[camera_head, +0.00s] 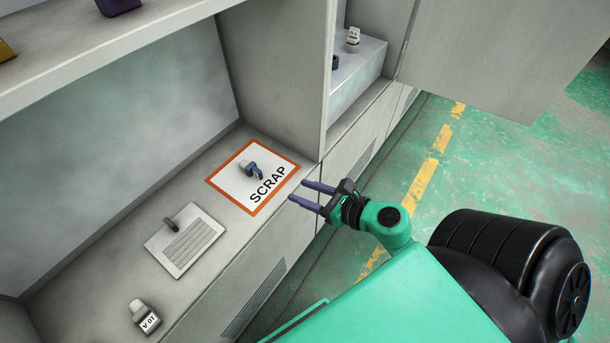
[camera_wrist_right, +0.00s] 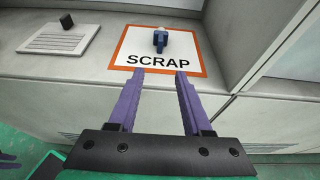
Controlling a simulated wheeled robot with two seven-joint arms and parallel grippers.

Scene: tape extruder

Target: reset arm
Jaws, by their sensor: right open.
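My right gripper (camera_head: 305,196) is open and empty, with two purple fingers. It hangs just off the front edge of the work surface, close to the near corner of the SCRAP sign. In the right wrist view the open fingers (camera_wrist_right: 160,74) point toward the lower edge of the SCRAP sign (camera_wrist_right: 193,67). The SCRAP sign (camera_head: 229,182) is white with an orange border and lies flat. A small blue and white part (camera_head: 251,170) rests on it, apart from the fingers; it also shows in the right wrist view (camera_wrist_right: 160,39).
A light plate (camera_head: 185,245) with a dark piece (camera_head: 170,224) lies left of the sign. A labelled white and grey part (camera_head: 144,318) sits nearer the front. A vertical panel (camera_head: 285,75) and an upper shelf (camera_head: 130,37) bound the space. Green floor is open at right.

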